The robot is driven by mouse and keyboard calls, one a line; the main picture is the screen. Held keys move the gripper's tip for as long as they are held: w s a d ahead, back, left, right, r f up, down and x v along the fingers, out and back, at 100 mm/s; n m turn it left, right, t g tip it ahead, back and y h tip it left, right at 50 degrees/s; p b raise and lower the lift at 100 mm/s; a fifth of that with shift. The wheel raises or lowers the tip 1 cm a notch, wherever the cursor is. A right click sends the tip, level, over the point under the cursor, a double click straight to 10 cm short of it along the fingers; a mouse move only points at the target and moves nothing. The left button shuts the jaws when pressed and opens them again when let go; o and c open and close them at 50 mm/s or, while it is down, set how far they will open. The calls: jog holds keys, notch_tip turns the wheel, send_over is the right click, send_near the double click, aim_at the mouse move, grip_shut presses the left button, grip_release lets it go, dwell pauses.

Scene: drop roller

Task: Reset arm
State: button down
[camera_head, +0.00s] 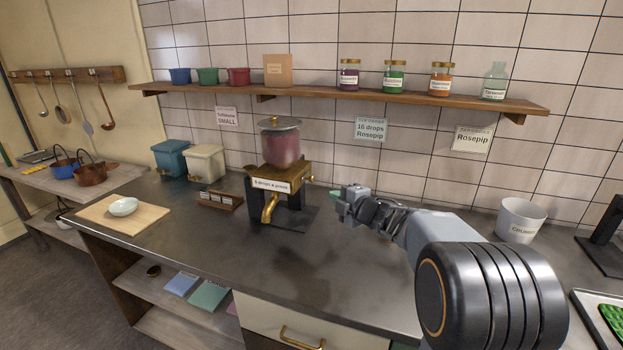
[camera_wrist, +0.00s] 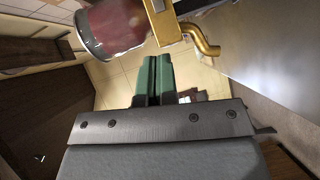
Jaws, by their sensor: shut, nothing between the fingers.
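My gripper (camera_head: 345,206) is at the end of my arm, which reaches in from the right over the dark counter. It is beside the right side of the drop dispenser (camera_head: 282,143), a red-filled jar on a brass stand with a spout. The gap between gripper and dispenser is hard to judge. In the wrist view my gripper's green fingers (camera_wrist: 153,78) are together with nothing between them. The dispenser's jar (camera_wrist: 110,28) and brass spout (camera_wrist: 206,48) show beyond the fingers, at the top of that view.
A shelf (camera_head: 340,93) with jars and pots runs along the tiled wall above. A white bowl (camera_head: 124,206) sits on a board at left. Blue and cream bins (camera_head: 205,163) stand at the back. A white tub (camera_head: 520,219) is at right. The counter's front middle is clear.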

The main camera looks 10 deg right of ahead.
jog(key=s+d+f+m+g+h, duration=0.2)
jog(key=s+d+f+m+h, duration=0.1)
jog(key=d+f+m+h, duration=0.6)
jog(key=s+m+g+h, duration=0.1)
jog(key=s+m+g, duration=0.4)
jog(key=s+m, duration=0.25)
jog(key=s+a+m+g+y, duration=0.1)
jog(key=s+a, duration=0.2)
jog(key=s, duration=0.3)
jog(key=s+a+m+g+y+p, duration=0.1)
jog(key=s+a+m+g, duration=0.1)
jog(key=s+a, duration=0.2)
jog(key=s+a+m+g+y+p, duration=0.1)
jog(key=s+a+m, duration=0.1)
jog(key=s, duration=0.8)
jog(key=shift+a+r+g, duration=0.15)
jog(key=shift+a+g, duration=0.15)
jog(key=shift+a, duration=0.6)
